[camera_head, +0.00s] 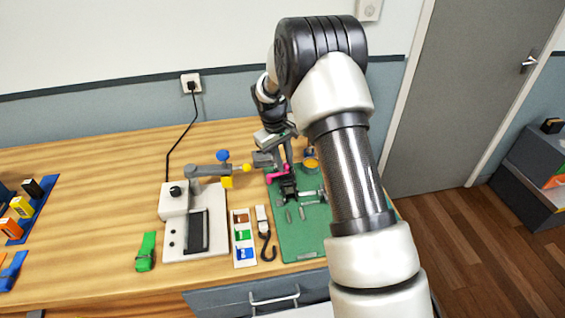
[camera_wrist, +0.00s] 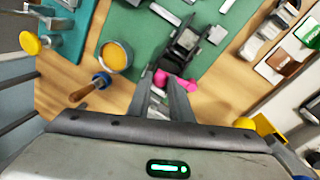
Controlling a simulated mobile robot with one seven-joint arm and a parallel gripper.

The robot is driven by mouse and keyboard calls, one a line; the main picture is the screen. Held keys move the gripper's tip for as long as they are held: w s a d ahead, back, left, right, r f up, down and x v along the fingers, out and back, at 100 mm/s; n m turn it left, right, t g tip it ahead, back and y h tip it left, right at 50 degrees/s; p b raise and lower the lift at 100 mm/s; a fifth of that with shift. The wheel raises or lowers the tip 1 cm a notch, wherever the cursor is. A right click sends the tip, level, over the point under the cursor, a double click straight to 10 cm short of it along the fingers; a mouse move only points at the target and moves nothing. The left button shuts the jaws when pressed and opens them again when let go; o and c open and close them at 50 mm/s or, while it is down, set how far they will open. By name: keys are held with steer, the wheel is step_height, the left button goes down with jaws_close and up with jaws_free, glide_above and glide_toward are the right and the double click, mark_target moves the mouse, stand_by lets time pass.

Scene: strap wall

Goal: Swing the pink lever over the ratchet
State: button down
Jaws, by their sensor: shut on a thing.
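The pink lever (camera_wrist: 162,77) shows between and around my gripper's fingertips (camera_wrist: 167,85) in the wrist view. Pink shows on both sides of the fingers, which are closed on it. The black ratchet (camera_wrist: 184,44) lies just beyond the lever on a green mat. In the head view the pink lever (camera_head: 277,174) is at the upper left of the ratchet (camera_head: 288,188), with my gripper (camera_head: 283,163) just above it. My fingers hide part of the lever, and the strap is hard to make out.
The green mat (camera_head: 300,240) holds small grey metal parts. Left of the mat are a hook (camera_head: 266,240), a colour card (camera_head: 243,238) and a white machine (camera_head: 190,220) with a grey arm.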

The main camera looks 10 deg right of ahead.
steer(key=shift+s+m+b, duration=0.35)
steer(key=shift+s+m, duration=0.2)
steer(key=shift+m, duration=0.65)
steer(key=c, duration=1.6)
jaws_free()
steer(key=a+r, duration=0.1)
steer(key=r, duration=0.4)
steer(key=a+r, duration=0.1)
steer(key=r, duration=0.5)
steer(key=a+r, duration=0.1)
steer(key=r, duration=0.5)
steer(key=shift+s+a+r+p, duration=0.1)
steer(key=shift+s+p, duration=0.2)
